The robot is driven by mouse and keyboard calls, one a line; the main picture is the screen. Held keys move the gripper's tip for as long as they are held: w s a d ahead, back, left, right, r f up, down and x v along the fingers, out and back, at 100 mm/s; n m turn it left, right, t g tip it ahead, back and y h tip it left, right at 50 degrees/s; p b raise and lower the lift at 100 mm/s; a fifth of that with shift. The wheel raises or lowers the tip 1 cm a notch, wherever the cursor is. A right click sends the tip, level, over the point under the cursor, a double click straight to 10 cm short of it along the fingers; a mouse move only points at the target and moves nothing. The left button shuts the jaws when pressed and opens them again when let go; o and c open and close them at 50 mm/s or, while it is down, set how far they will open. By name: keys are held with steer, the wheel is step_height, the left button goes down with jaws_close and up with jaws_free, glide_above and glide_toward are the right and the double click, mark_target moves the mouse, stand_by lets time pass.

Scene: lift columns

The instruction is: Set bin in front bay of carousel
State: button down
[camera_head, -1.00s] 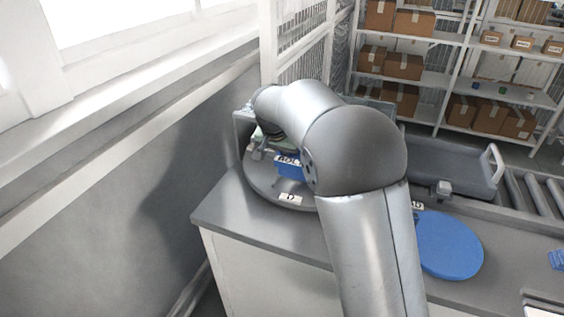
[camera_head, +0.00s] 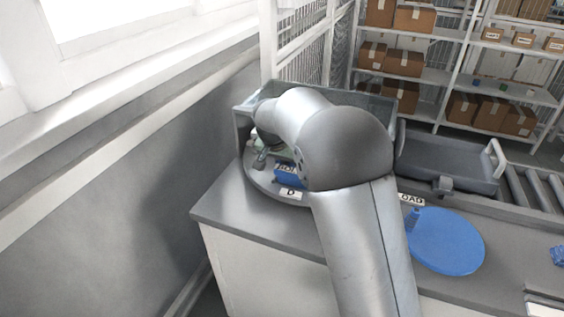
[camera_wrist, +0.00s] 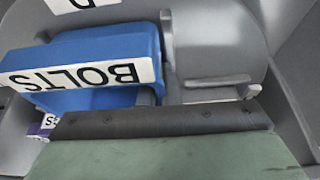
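The blue bin labelled BOLTS (camera_head: 288,178) sits at the front of the grey round carousel (camera_head: 262,182), just behind a white D label (camera_head: 291,194). In the wrist view the bin (camera_wrist: 115,90) fills the upper left, its label upside down, with the grey carousel deck (camera_wrist: 215,45) around it. My arm covers part of the carousel and the bin's right side in the head view. My gripper's fingers cannot be made out clearly in either view, so I cannot tell whether they touch the bin. A green surface with a dark edge bar (camera_wrist: 165,155) crosses the lower wrist view.
A blue round disc (camera_head: 446,242) by a partly hidden LOAD label (camera_head: 411,199) lies on the counter to the right. Behind it are a grey tray (camera_head: 450,165) and a roller conveyor (camera_head: 530,190). A wall is close on the left. Shelves with cartons stand behind.

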steer(key=c, duration=1.6)
jaws_free()
steer(key=shift+c, duration=0.2)
steer(key=shift+r, duration=0.15)
steer(key=shift+r+p, duration=0.35)
steer(key=shift+p, duration=0.05)
steer(key=v, duration=1.2)
steer(key=shift+r, duration=0.2)
steer(key=s+d+f+n+g, duration=0.1)
steer(key=s+d+f, duration=0.2)
steer(key=s+d, duration=0.3)
steer(key=s+d+f+n+g+y, duration=0.1)
steer(key=s+d+f, duration=0.3)
steer(key=s, duration=1.2)
steer(key=s+d+f+n+g, duration=0.2)
steer(key=s+d+f, duration=0.2)
steer(key=s+d, duration=0.4)
steer(key=s, duration=0.3)
steer(key=shift+s+d+y, duration=0.3)
steer(key=shift+s+d, duration=0.05)
steer(key=shift+s, duration=0.05)
